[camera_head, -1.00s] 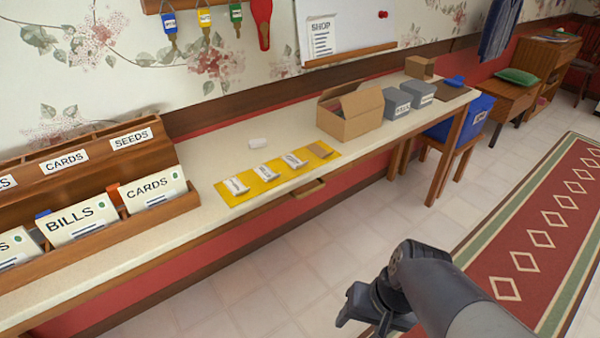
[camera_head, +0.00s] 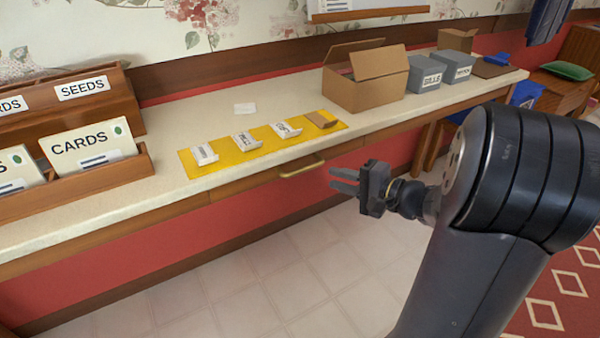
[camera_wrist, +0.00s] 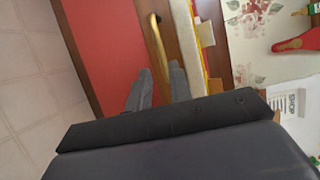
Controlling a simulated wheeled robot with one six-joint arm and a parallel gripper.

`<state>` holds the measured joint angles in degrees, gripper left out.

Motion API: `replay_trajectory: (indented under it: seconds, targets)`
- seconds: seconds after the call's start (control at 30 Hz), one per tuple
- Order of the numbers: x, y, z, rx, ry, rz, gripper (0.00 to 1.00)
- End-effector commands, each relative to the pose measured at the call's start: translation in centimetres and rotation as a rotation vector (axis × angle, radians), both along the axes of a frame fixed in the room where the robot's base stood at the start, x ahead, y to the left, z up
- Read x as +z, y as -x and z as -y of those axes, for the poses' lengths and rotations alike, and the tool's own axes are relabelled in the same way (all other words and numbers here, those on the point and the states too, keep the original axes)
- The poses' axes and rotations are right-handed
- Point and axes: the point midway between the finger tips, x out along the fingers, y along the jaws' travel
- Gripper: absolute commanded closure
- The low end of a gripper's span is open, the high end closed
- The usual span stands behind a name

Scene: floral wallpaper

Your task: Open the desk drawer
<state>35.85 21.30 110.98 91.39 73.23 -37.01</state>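The desk drawer (camera_head: 262,185) is a wooden front under the pale desktop, and it looks shut, flush with the desk. Its brass bar handle (camera_head: 302,166) faces the room. My gripper (camera_head: 333,179) is a little to the right of the handle in the head view, with its two dark fingers apart and nothing between them. In the wrist view the handle (camera_wrist: 158,48) lies just beyond the fingertips of my gripper (camera_wrist: 160,76), roughly in line with the gap. The fingers do not appear to touch the handle.
On the desk (camera_head: 70,228) are a yellow mat (camera_head: 222,168) with small packets, an open cardboard box (camera_head: 372,92), grey bins (camera_head: 424,75) and a wooden card rack (camera_head: 135,170). The tiled floor (camera_head: 260,290) before the drawer is clear.

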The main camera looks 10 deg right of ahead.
Motion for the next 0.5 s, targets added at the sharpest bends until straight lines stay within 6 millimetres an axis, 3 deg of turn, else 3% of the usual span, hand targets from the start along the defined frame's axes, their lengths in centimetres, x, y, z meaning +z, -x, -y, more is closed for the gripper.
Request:
replay_trajectory:
  seconds: [0.5]
  targets:
    - [-1.6,-6.1,-5.5,0.007,0.001,-0.003,0.8]
